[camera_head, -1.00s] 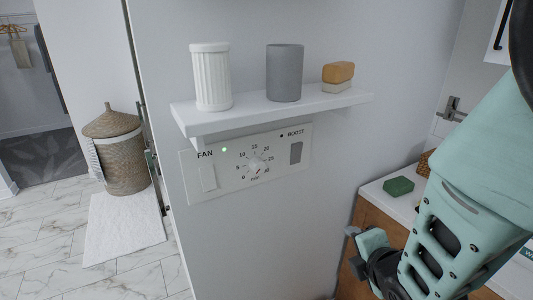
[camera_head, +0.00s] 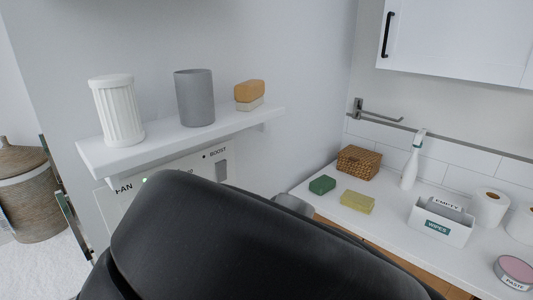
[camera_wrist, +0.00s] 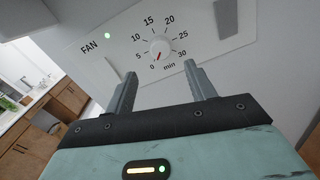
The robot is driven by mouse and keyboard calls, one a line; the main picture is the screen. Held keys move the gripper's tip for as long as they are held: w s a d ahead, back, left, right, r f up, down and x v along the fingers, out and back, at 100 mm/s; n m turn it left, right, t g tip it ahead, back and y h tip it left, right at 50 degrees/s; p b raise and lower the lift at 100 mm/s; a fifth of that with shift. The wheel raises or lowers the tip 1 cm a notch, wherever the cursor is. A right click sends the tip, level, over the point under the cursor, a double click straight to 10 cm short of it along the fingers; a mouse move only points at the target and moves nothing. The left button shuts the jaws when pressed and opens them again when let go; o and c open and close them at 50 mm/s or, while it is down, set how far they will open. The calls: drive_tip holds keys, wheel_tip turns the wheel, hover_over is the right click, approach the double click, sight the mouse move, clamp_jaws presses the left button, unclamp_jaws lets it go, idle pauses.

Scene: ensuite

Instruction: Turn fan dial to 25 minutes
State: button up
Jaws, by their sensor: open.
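The fan panel (camera_wrist: 186,35) is a white wall plate, and its left end shows below the shelf in the head view (camera_head: 110,203). Its round white dial knob (camera_wrist: 161,46) sits inside a scale from 0 to 30 min. The red pointer mark points down-left, at about 0. A green light glows beside the FAN label. My gripper (camera_wrist: 163,88) is open and empty, its two fingers spread below the knob in the wrist view. The knob lies ahead, between the lines of the fingers; no contact shows. In the head view my black arm hides the dial and gripper.
Above the panel, a white shelf (camera_head: 185,137) holds a ribbed white jar (camera_head: 117,112), a grey cup (camera_head: 195,98) and a stacked soap or sponge (camera_head: 249,95).

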drive_tip(key=x, duration=0.8)
drive_tip(key=shift+a, duration=0.15)
drive_tip(key=shift+w, duration=0.15)
drive_tip(key=c, duration=1)
